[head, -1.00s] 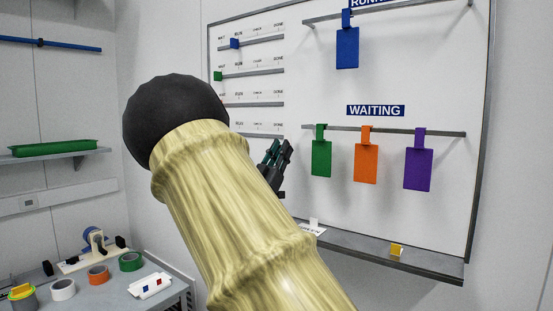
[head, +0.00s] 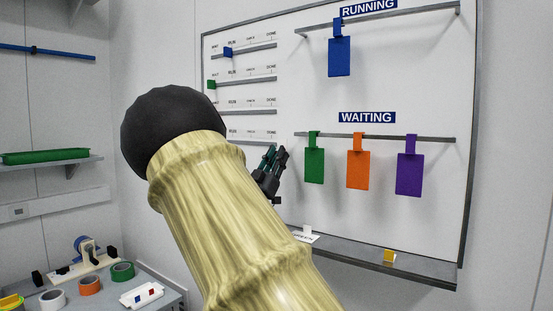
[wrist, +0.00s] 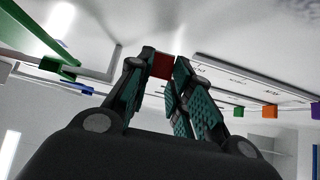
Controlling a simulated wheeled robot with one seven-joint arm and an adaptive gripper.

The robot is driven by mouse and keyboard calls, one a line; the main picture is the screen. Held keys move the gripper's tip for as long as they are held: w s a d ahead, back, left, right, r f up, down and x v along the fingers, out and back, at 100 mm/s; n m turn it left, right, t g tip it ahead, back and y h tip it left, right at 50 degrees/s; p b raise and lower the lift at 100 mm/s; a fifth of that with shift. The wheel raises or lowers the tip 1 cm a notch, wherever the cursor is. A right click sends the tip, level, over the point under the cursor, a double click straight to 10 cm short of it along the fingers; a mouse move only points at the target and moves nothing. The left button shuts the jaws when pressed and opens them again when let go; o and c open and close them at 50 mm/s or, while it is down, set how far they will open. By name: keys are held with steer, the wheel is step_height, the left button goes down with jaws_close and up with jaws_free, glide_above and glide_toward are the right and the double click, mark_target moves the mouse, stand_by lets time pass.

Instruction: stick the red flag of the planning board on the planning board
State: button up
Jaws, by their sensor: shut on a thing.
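The planning board (head: 430,90) is a white, dark-framed board on the wall in the head view. Its left part has several labelled rails, with a blue marker (head: 228,52) and a green marker (head: 211,85) on the upper ones. My gripper (head: 273,152) is in front of the board's lower left, partly behind my arm. In the wrist view my gripper (wrist: 164,62) is shut on the small red flag (wrist: 162,66) between its fingertips. The flag is hidden in the head view. I cannot tell its distance from the board.
Green (head: 314,166), orange (head: 358,169) and purple (head: 409,175) tags hang under WAITING. A blue tag (head: 339,57) hangs under RUNNING. A yellow piece (head: 389,256) and a white card (head: 306,236) are on the board's ledge. A bench with tape rolls (head: 89,286) is at lower left.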

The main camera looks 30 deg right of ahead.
steer(key=shift+d, duration=0.2)
steer(key=shift+w+d+f+b, duration=0.1)
steer(key=shift+w+d+b, duration=0.05)
steer(key=shift+d+b, duration=0.15)
steer(key=shift+w+d+b, duration=0.25)
steer(key=shift+d+b, duration=0.3)
stand_by(0.4)
steer(key=o, duration=0.7)
steer(key=shift+v, duration=3.7)
